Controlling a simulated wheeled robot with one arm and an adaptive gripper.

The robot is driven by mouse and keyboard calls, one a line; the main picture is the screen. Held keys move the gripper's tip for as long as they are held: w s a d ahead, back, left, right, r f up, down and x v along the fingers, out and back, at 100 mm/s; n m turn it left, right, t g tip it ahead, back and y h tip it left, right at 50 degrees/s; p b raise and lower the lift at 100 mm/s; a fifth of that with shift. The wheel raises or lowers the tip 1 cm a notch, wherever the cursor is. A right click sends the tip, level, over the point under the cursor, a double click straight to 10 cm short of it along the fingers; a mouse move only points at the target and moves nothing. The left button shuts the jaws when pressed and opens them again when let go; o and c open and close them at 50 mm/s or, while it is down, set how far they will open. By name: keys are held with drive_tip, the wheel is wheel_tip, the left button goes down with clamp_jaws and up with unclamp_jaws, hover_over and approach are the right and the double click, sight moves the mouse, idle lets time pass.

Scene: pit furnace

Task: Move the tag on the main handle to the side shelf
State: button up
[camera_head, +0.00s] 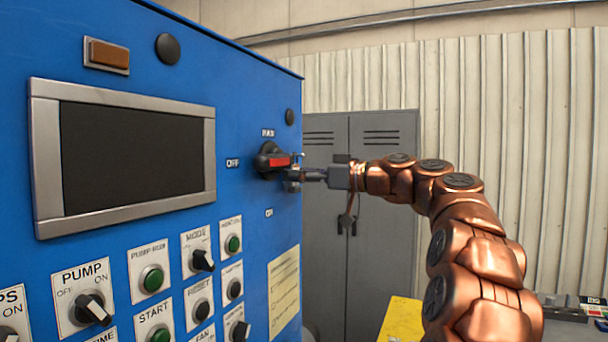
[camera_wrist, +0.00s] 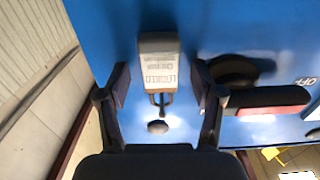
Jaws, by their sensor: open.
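The main handle (camera_head: 272,160) is a red and black rotary switch on the blue panel, near its right edge. It also shows in the wrist view (camera_wrist: 268,100). A pale grey tag (camera_wrist: 160,66) with printed lettering sits between my open fingers in the wrist view, with a dark forked piece below it. Its link to the handle cannot be made out. My gripper (camera_head: 294,176) is at the panel beside the handle, and also shows in the wrist view (camera_wrist: 160,92). Gaps show between the fingers and the tag. In the head view the tag is largely hidden by my gripper.
The blue panel (camera_head: 240,50) carries a dark screen (camera_head: 130,155) and several knobs and buttons. A grey locker (camera_head: 385,245) stands behind. A yellow surface (camera_head: 400,318) and a dark surface with small items (camera_head: 565,312) are at the lower right; I cannot tell which is the shelf.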

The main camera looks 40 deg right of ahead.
drive_tip(key=shift+c, duration=0.3)
drive_tip(key=c, duration=1.2)
drive_tip(key=shift+o, duration=0.2)
drive_tip(key=shift+r, duration=0.35)
drive_tip(key=b+v, duration=0.1)
drive_tip(key=v, duration=0.5)
idle(2.1)
